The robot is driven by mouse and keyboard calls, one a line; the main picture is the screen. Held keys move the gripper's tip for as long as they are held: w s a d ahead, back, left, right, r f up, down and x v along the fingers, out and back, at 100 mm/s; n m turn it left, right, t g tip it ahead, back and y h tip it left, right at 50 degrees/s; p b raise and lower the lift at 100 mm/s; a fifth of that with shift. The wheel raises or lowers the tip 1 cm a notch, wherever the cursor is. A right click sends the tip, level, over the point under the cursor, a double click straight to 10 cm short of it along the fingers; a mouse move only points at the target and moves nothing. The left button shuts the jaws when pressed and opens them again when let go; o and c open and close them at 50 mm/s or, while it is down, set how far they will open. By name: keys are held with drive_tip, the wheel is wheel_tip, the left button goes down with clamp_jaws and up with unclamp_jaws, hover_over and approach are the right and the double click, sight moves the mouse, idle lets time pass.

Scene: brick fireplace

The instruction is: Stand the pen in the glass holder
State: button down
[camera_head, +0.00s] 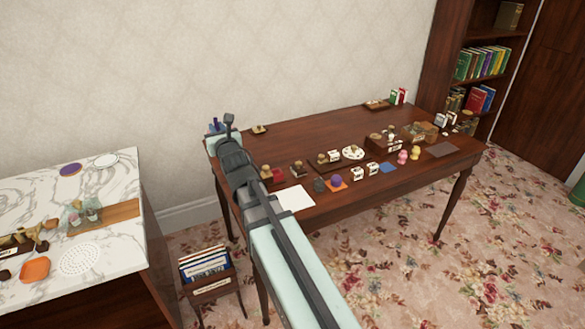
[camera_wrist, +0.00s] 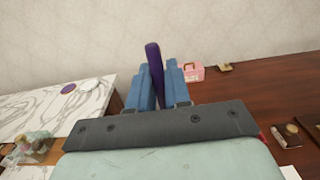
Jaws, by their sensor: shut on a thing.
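The pen is a dark purple stick (camera_wrist: 154,66) standing nearly upright between the blue fingers of my gripper (camera_wrist: 158,92) in the wrist view. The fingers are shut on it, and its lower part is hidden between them. In the head view, my gripper (camera_head: 215,129) is small, at the far left end of the brown desk, near the wall, with the pen (camera_head: 215,121) sticking up. I cannot make out the glass holder for certain. A clear, glassy item (camera_head: 78,214) stands on the marble counter at left, too small to identify.
The brown desk (camera_head: 300,130) carries several small items, with a white sheet (camera_head: 294,197) at its front left. A pink box (camera_wrist: 193,73) stands beyond the fingers. The marble counter (camera_head: 115,180) holds discs and a wooden board. A book rack (camera_head: 209,283) stands on the floor between them.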

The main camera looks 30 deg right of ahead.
drive_tip(key=shift+d, duration=0.1)
drive_tip(key=d+f+m+h, duration=0.2)
drive_tip(key=d+f+h, duration=0.25)
drive_tip(key=d, duration=1.15)
drive_tip(key=m+g+h, duration=0.2)
drive_tip(key=m+h, duration=0.1)
hover_over(319, 185)
drive_tip(key=x, duration=0.2)
wheel_tip(319, 185, down, 7)
drive_tip(key=shift+s+y, duration=0.15)
drive_tip(key=shift+y, duration=0.1)
drive_tip(key=shift+f, duration=2.9)
drive_tip(key=shift+f, duration=3.05)
drive_tip(key=c, duration=1)
unclamp_jaws()
